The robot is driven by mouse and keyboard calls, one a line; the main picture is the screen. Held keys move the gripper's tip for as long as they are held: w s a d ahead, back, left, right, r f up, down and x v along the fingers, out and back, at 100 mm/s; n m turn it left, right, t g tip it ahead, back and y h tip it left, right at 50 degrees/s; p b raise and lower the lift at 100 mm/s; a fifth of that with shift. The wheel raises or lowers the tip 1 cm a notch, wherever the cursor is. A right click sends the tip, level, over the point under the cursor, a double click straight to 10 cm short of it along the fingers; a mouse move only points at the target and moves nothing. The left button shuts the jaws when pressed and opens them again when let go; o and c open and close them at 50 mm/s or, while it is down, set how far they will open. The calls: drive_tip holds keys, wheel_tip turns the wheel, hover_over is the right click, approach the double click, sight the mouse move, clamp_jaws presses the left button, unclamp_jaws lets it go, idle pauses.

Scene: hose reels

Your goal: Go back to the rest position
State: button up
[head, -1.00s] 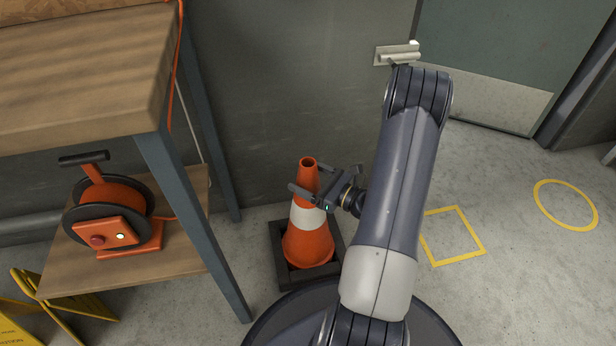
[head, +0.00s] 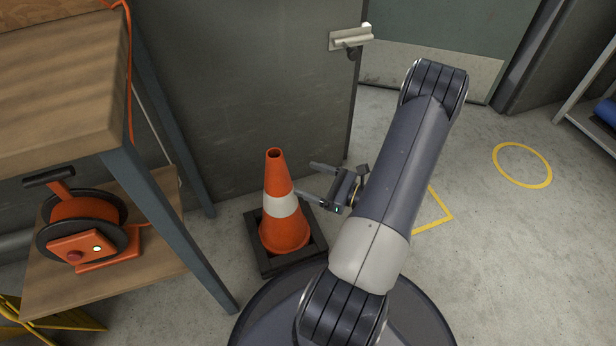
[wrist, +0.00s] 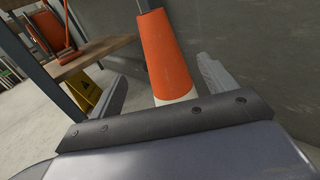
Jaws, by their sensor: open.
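My gripper (head: 318,183) is open and empty, with its two fingers apart and pointing left toward the orange cone (head: 285,230). The cone has a white band and stands upright on a black square base. In the head view the fingers lie just right of the cone's upper part. In the wrist view the cone (wrist: 165,55) shows between the two fingers, beyond the gripper's dark front plate. I cannot tell whether a finger touches the cone. My arm hides part of the floor and of a yellow floor square (head: 434,212).
A wooden workbench (head: 60,90) with blue-grey legs stands at left. An orange hose reel (head: 85,225) sits on its lower shelf (head: 150,270). A yellow sign (head: 50,325) is at the lower left. A yellow circle (head: 522,165) marks open floor at right. A shelf unit (head: 590,125) stands far right.

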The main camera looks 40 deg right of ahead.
sight(285, 169)
drive_tip(key=shift+w, duration=0.15)
drive_tip(key=b+x, duration=0.1)
drive_tip(key=x, duration=0.2)
drive_tip(key=b+x, duration=0.1)
drive_tip(key=x, duration=0.3)
drive_tip(key=b+x, duration=0.1)
drive_tip(key=x, duration=0.2)
drive_tip(key=shift+w+a+r, duration=0.2)
drive_tip(key=shift+w+r, duration=0.05)
drive_tip(key=shift+w, duration=0.05)
drive_tip(key=shift+d+r+p, duration=0.1)
drive_tip(key=shift+r+p, duration=0.45)
drive_tip(key=shift+r, duration=0.05)
drive_tip(key=shift+f, duration=0.15)
